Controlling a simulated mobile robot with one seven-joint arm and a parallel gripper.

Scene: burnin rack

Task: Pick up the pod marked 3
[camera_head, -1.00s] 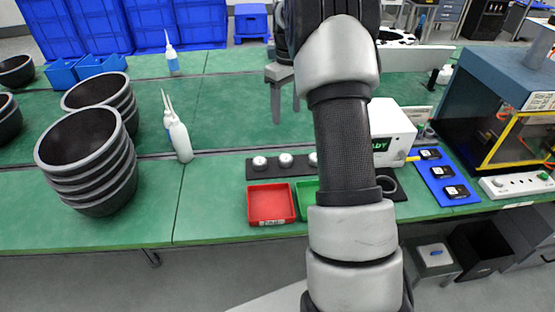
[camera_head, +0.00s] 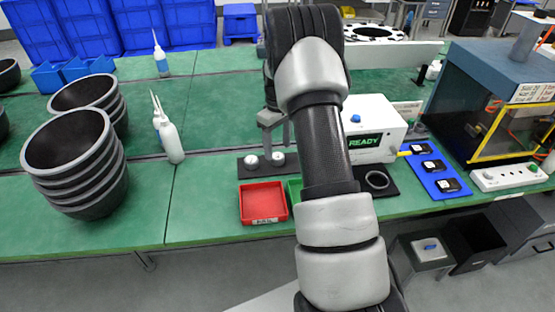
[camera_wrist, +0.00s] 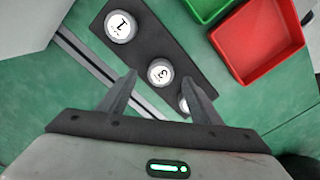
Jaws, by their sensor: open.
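The pod marked 3 (camera_wrist: 160,73) is a round white-topped pod, the middle one of a row on a dark rack (camera_wrist: 207,78). In the wrist view it lies between my gripper's two fingertips (camera_wrist: 160,76), which are apart and empty. The pod marked 1 (camera_wrist: 121,26) is beside it. A third pod (camera_wrist: 184,103) is partly hidden by a finger, its mark unreadable. In the head view my gripper (camera_head: 275,138) is over the rack (camera_head: 242,171), and the middle pod (camera_head: 278,158) shows just below the fingers. My arm hides the right end of the rack.
A red tray (camera_head: 263,203) and a partly hidden green tray (camera_head: 295,190) stand in front of the rack. A white box reading READY (camera_head: 370,118) is to the right. White bottles (camera_head: 172,142) and stacked dark bowls (camera_head: 75,165) stand to the left.

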